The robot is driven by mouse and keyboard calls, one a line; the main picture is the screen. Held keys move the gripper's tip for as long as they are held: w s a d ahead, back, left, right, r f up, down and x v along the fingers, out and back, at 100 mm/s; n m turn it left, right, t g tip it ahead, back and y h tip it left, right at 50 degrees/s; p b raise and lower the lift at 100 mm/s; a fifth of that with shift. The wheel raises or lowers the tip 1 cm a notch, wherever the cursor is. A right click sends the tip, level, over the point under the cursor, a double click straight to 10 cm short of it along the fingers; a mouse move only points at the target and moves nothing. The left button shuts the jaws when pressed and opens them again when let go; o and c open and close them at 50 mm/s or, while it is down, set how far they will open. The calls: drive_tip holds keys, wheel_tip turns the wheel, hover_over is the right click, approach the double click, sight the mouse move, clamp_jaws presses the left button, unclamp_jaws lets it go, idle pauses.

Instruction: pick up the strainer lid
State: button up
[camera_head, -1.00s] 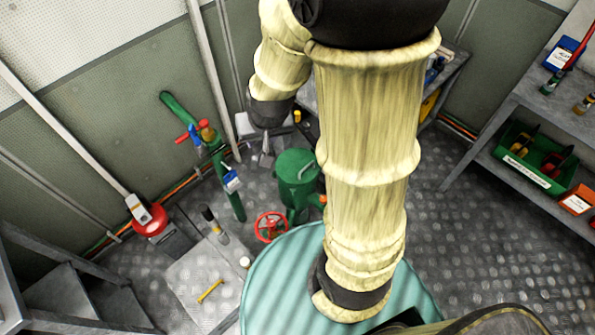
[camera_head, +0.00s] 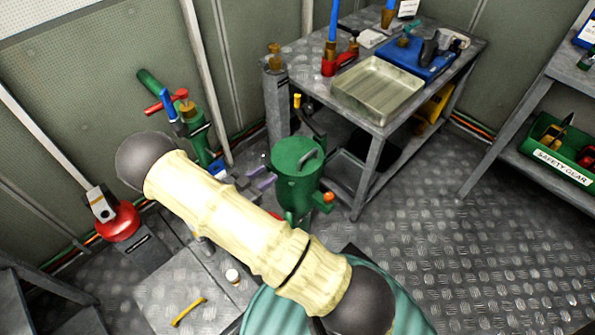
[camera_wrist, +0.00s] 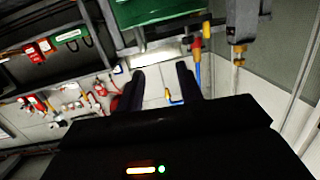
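The strainer lid (camera_head: 297,150) is a green disc with a raised bar handle. It sits on top of the green strainer body (camera_head: 299,188) in the head view, with its top uncovered. A green surface at the top of the wrist view cannot be identified for sure.
A metal workbench (camera_head: 325,87) with a tray (camera_head: 378,90) and tools stands behind right. A green pipe with a red-handled valve (camera_head: 167,101) stands at the left. Bare floor (camera_head: 430,240) lies to the right.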

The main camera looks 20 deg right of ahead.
drive_tip(key=shift+s+f+m+h+b, duration=0.4)
drive_tip(key=shift+s+f+h, duration=0.65)
drive_tip(key=shift+s, duration=0.15)
drive_tip(key=b, duration=0.2)
approach(316, 149)
drive_tip(key=shift+w+d+f, duration=0.3)
drive_tip(key=shift+w+d, duration=0.45)
drive_tip(key=b+x, duration=0.1)
drive_tip(key=x, duration=0.4)
drive_tip(key=shift+s+d, duration=0.15)
